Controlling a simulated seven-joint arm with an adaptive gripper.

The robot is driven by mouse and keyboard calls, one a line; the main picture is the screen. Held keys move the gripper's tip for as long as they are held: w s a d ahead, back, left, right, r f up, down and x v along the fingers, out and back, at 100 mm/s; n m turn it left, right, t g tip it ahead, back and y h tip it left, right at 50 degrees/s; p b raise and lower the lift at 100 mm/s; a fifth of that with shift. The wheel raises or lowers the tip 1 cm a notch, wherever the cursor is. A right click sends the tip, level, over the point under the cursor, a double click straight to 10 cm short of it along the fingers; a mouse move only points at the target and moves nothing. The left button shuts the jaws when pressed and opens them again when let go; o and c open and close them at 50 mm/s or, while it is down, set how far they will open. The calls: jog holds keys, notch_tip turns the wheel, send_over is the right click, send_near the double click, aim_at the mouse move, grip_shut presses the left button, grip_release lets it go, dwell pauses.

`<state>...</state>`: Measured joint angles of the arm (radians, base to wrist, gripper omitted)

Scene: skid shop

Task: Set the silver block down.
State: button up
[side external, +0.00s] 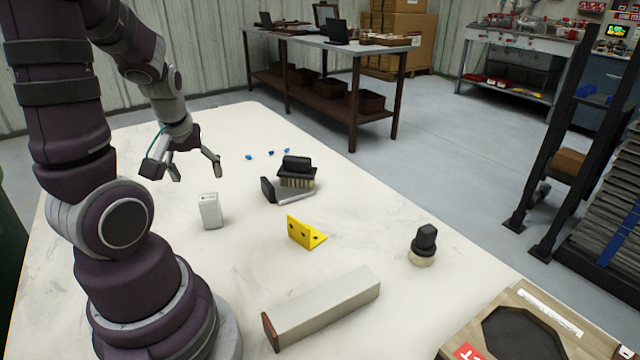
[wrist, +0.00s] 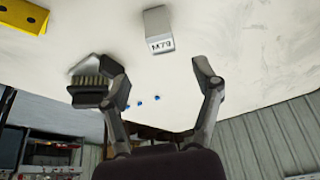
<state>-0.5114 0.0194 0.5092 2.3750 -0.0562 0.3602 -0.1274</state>
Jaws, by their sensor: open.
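The silver block (side external: 210,212), a small pale upright block, stands on the white table (side external: 370,215) in front of my gripper. In the wrist view the silver block (wrist: 158,30) shows the marking M79 and lies beyond the fingertips, near the top edge. My gripper (side external: 196,173) is open and empty above the table, apart from the block. In the wrist view its two fingers (wrist: 162,80) are spread wide with nothing between them.
A black-handled brush (side external: 297,178) and a dark-ended metal piece (side external: 290,194) sit right of the gripper. Small blue bits (side external: 270,153) lie behind. Bare table surrounds the block.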

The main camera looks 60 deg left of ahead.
jog(key=w+d+r+m+t+h, duration=0.2)
jog(key=d+r+m, duration=0.2)
jog(key=d, duration=0.6)
jog(key=w+d+r+m+t+h, duration=0.1)
jog(key=w+d+r+m+h, duration=0.1)
jog(key=d+m, duration=0.7)
notch_tip(320, 180, up, 2)
jog(key=shift+w+d+r+t, duration=0.2)
jog(key=shift+w+d+t, duration=0.25)
jog(key=shift+d, duration=0.75)
